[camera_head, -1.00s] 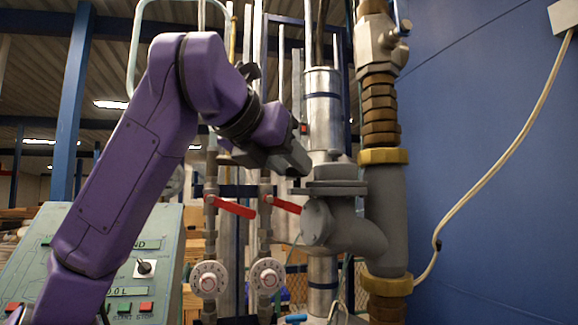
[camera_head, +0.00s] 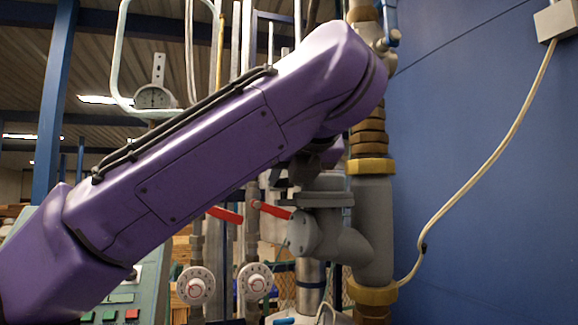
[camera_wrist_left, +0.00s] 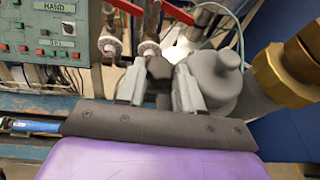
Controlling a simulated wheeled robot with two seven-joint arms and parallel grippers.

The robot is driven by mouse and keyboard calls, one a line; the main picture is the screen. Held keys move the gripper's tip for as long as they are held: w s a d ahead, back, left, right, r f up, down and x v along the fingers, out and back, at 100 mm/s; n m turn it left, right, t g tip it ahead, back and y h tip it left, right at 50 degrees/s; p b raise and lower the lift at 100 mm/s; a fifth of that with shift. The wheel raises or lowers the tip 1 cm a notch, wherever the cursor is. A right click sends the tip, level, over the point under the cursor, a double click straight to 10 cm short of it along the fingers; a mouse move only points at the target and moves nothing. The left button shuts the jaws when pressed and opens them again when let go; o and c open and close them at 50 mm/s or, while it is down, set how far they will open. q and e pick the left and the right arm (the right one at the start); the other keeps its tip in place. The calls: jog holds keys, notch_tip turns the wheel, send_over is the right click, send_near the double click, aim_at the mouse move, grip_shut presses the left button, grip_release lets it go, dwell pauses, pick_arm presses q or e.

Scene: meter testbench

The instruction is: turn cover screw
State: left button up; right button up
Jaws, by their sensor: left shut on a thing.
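In the left wrist view, my left gripper (camera_wrist_left: 160,82) has its two grey fingers closed on the sides of a dark, faceted screw head (camera_wrist_left: 160,67). I take this to be the cover screw. A grey rounded valve body (camera_wrist_left: 215,78) lies just right of the fingers. In the head view, the grey valve body (camera_head: 340,240) with its flanged cover (camera_head: 325,199) sits on the pipe. My purple left arm crosses in front and above it. The arm hides the fingertips and the screw there. My right gripper is not in view.
Two red valve levers (camera_head: 270,209) and two white round dials (camera_head: 195,285) are left of the valve body. A green control panel (camera_wrist_left: 50,28) stands farther left. A thick grey vertical pipe (camera_head: 373,230) stands close on the right, with a blue wall (camera_head: 480,160) beyond.

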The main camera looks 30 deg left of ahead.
pick_arm(q)
jog(key=shift+d+n+g, duration=0.1)
jog(key=shift+n+g, duration=0.3)
jog(key=o, duration=1)
jog(key=shift+o, duration=0.2)
jog(key=shift+s+a, duration=0.1)
jog(key=shift+a, duration=0.1)
jog(key=shift+d, duration=0.1)
